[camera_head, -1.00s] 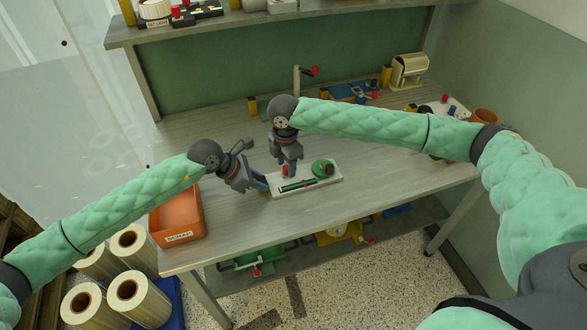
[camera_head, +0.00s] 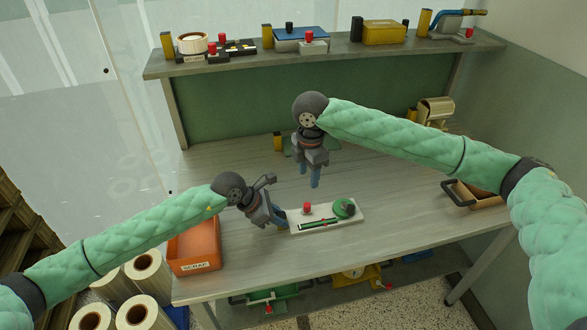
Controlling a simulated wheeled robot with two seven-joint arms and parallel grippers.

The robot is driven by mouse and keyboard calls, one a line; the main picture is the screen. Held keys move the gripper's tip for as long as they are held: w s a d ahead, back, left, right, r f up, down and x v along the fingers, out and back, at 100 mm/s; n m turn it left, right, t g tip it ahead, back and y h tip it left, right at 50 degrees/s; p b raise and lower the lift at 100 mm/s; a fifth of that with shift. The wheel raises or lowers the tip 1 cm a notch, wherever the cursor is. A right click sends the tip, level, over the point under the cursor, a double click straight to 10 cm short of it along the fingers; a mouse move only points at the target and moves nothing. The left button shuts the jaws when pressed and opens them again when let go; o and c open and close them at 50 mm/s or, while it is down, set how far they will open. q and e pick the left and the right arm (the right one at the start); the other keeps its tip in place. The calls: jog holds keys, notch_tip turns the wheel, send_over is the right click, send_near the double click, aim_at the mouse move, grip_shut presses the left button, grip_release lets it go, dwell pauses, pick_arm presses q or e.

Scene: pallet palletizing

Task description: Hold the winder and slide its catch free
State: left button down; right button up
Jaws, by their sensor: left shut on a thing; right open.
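The winder (camera_head: 346,225) is a white base plate with a green round reel (camera_head: 343,208), a red knob (camera_head: 306,208) and a green bar along its front, lying on the bench. My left gripper (camera_head: 284,219) is shut on the plate's left end. My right gripper (camera_head: 310,181) is open and empty, pointing down above and behind the red knob, apart from it. I cannot tell from here which part is the catch or whether it has slid.
An orange scrap bin (camera_head: 194,249) stands at the bench's left front. A tray with a dark handle (camera_head: 459,197) is at the right. A shelf (camera_head: 330,53) with several devices runs along the back. The bench right of the winder is clear.

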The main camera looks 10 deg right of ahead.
pick_arm(q)
jog(key=c, duration=1)
grip_release()
jog(key=shift+c, duration=0.2)
jog(key=v, duration=1.2)
